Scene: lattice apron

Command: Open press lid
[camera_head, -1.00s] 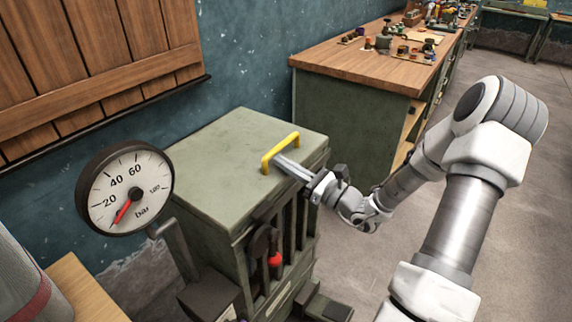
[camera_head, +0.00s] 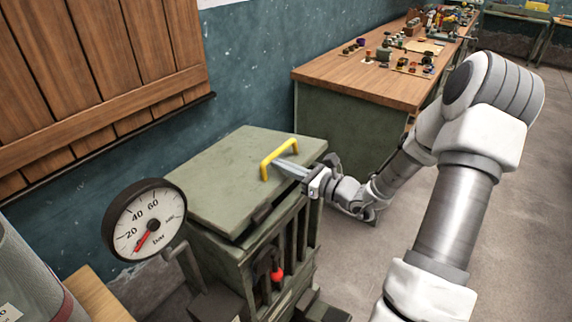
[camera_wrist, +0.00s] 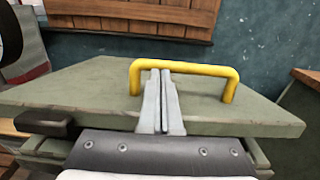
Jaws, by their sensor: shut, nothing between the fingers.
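The press (camera_head: 270,270) is a green slatted metal box with a flat green lid (camera_head: 215,185). The lid sits raised off the body, tilted, with a dark gap along its front edge. A yellow bar handle (camera_head: 278,156) stands on the lid near its right side. My gripper (camera_head: 285,166) is shut and empty, its fingers pointing at the handle from the right. In the wrist view, the closed fingers (camera_wrist: 161,80) lie over the lid (camera_wrist: 75,88) between the legs of the yellow handle (camera_wrist: 185,68). Their tips meet the underside of its bar; contact is unclear.
A pressure gauge (camera_head: 145,220) stands at the press's left front. A red knob (camera_head: 277,276) shows among the front slats. A workbench (camera_head: 375,78) with small parts stands behind. Wooden shutters (camera_head: 90,75) hang on the wall. Open floor (camera_head: 520,200) lies to the right.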

